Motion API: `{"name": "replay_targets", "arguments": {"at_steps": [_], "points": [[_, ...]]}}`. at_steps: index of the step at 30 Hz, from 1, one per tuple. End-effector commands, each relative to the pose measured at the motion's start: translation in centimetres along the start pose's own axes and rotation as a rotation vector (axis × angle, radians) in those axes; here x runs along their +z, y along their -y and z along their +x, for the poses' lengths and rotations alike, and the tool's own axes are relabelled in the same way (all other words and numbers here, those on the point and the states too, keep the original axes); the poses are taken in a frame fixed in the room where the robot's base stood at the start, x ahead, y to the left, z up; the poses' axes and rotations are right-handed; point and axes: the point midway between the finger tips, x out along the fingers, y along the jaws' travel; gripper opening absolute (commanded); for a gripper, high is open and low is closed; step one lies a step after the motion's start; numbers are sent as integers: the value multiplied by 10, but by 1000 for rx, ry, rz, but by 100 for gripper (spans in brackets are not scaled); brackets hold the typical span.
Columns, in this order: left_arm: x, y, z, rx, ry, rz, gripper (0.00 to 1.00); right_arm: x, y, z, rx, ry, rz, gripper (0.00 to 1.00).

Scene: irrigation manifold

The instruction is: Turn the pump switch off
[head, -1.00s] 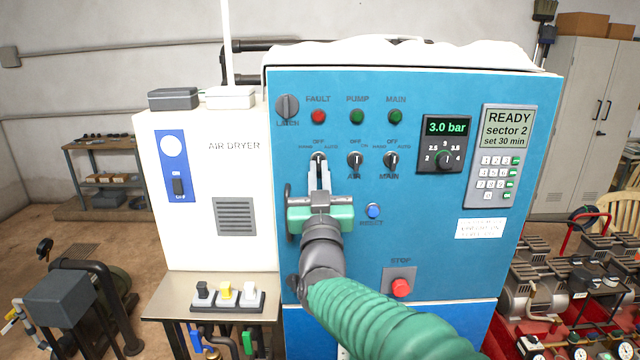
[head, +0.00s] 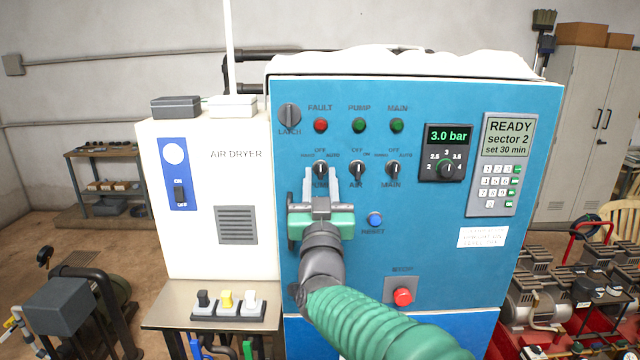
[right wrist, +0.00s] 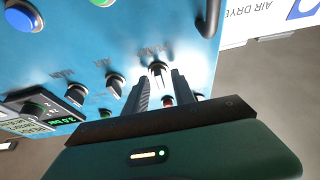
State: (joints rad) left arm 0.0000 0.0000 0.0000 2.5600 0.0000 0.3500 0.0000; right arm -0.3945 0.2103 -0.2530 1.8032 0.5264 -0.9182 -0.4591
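The pump switch (head: 320,169) is a small dark knob, leftmost in the row of three on the blue control cabinet (head: 420,260). Its handle looks about upright, toward the OFF mark above it. My right gripper (head: 321,180) is open at the switch, with one finger on each side just below the knob. The fingers partly cover the PUMP label. In the right wrist view the knob (right wrist: 157,68) shows between and beyond the two spread fingers (right wrist: 162,82), apparently clear of them. My left gripper is out of view.
The air switch (head: 356,169) and main switch (head: 393,169) are close on the right. A latch knob (head: 290,115) is at upper left, a blue reset button (head: 375,219) lower right, and a red stop button (head: 402,296) lower down. The air dryer (head: 190,240) stands left.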

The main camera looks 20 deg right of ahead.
Motion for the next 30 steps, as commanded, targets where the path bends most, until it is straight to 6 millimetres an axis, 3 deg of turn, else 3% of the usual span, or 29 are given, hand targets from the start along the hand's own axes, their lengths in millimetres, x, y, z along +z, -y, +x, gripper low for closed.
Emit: {"name": "replay_targets", "arguments": {"at_steps": [5, 15, 19, 24, 30], "points": [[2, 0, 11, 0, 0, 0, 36, 3, 0, -20, -1, 1, 2, 31], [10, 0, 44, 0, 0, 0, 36, 5, 1, -117, -3, -1, 2, 31], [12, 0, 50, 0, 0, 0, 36, 4, 1, -147, -2, 0, 1, 31], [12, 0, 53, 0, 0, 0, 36, 2, 2, -166, -1, -1, 0, 31], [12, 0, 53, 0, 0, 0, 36, 2, 2, -168, -1, 0, -1, 31]]}}
